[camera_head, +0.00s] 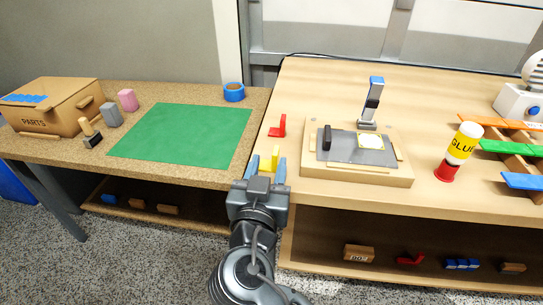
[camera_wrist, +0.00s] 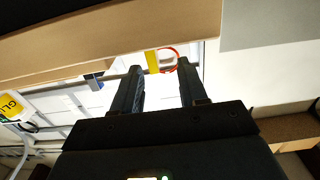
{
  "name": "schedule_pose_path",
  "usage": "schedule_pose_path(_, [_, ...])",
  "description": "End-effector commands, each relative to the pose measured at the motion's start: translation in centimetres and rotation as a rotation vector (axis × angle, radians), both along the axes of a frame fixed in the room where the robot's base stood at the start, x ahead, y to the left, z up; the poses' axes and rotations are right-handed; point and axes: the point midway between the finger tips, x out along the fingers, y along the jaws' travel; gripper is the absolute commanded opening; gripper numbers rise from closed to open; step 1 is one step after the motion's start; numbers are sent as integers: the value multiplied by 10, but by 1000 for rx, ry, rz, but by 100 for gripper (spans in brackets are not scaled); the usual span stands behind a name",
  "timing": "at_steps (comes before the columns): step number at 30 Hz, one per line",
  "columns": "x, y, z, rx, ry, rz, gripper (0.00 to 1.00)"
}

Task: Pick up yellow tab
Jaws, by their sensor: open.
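The yellow tab (camera_head: 275,154) is small and sits near the left front edge of the light wooden table. My gripper (camera_head: 266,164) is open, its two blue-tipped fingers on either side of the tab in the head view. In the wrist view the yellow tab (camera_wrist: 152,61) shows just beyond and between the fingertips of my gripper (camera_wrist: 160,66), nearer one finger. I see a gap between tab and fingers there. The tab's lower part is partly hidden by my gripper in the head view.
A red tab (camera_head: 277,126) stands just behind the yellow one. A wooden fixture (camera_head: 400,174) with a grey plate and upright clamp lies to the right. A glue bottle (camera_head: 460,150) stands farther right. A green mat (camera_head: 183,135) covers the left table.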

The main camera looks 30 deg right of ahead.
Motion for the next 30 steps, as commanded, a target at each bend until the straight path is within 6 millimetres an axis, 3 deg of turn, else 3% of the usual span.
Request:
schedule_pose_path(12, [37, -36, 5, 0, 0, -1, 43])
schedule_pose_path(22, [42, -40, 3, 1, 0, 1, 43])
schedule_pose_path(30, [42, -40, 3, 1, 1, 1, 18])
